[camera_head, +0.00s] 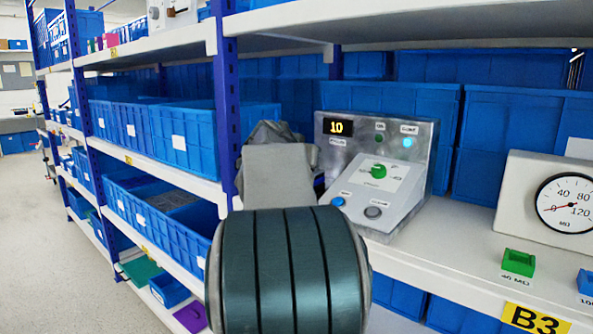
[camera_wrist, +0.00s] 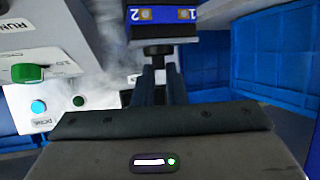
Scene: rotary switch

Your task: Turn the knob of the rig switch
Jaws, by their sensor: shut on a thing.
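In the wrist view, a blue switch plate (camera_wrist: 160,14) with marks 1 and 2, seen upside down, is at the top centre. A black knob (camera_wrist: 158,48) sits just below it. The two dark fingers of my gripper (camera_wrist: 158,68) reach up to this knob and are shut on it, with a narrow gap between them. The knob's pointing direction cannot be told. In the head view, my arm hides the gripper and this switch.
A grey console (camera_head: 425,165) with a green knob (camera_head: 378,169), lit display and lamps stands on the shelf close by. It shows at left in the wrist view. A gauge box (camera_head: 530,190) and a small green block (camera_head: 518,263) are further right. Blue bins (camera_head: 515,125) line the back.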

